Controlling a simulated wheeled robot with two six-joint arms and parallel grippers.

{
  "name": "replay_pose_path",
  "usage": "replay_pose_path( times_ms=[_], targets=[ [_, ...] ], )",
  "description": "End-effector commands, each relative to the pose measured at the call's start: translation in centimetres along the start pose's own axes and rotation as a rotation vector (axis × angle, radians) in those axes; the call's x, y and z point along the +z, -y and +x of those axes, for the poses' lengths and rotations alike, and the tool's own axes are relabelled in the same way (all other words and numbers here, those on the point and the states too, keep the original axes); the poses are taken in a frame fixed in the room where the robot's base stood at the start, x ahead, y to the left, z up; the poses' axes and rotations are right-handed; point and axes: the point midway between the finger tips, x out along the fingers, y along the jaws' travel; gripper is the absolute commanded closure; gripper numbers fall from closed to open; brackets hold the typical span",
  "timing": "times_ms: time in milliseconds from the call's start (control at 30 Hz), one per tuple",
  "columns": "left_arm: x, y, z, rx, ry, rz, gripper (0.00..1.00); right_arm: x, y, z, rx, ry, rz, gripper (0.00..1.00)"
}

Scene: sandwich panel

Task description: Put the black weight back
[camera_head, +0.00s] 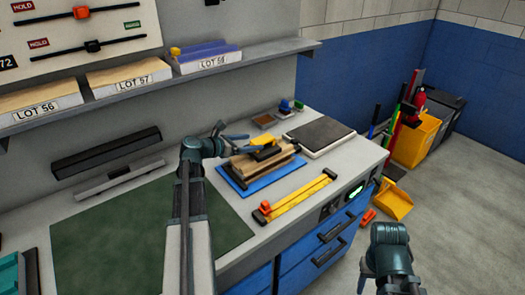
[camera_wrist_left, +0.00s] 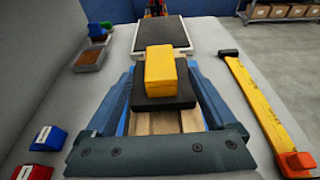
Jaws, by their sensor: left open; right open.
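The black weight (camera_wrist_left: 165,97) is a flat black block with a yellow block-shaped grip (camera_wrist_left: 160,68) on top. It rests on a pale wooden panel stack (camera_wrist_left: 152,122) over a blue base. In the head view the yellow grip (camera_head: 264,153) shows on the stack on the bench. My left gripper (camera_wrist_left: 160,76) is open, with one finger on each side of the weight, apart from the grip. It also shows above the stack in the head view (camera_head: 238,140). My right gripper (camera_head: 366,279) is open and empty at the lower right, off the bench.
A dark square plate on a pale base (camera_head: 319,134) lies behind the stack. A yellow clamp bar (camera_head: 298,196) lies in front, near the bench edge. Small trays and blocks (camera_head: 276,114) stand at the back. A green mat (camera_head: 130,240) is clear. A shelf (camera_head: 140,85) runs above.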

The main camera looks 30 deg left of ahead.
Motion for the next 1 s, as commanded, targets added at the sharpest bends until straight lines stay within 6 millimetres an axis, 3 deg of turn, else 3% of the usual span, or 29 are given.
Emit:
replay_pose_path(
  times_ms=[433,733,1000],
  targets=[
    [0.1,0.0,1.8,-0.001,0.000,0.001,0.10,0.0,0.0,0.4,0.000,0.000,0.000,0.50],
    [0.4,-0.1,5.9,-0.002,-0.001,0.001,0.10,-0.1,0.1,1.4,0.000,0.000,0.000,0.50],
    [0.5,0.0,6.2,0.001,0.000,0.001,0.12,-0.1,0.1,1.3,0.000,0.000,0.000,0.50]
  ],
)
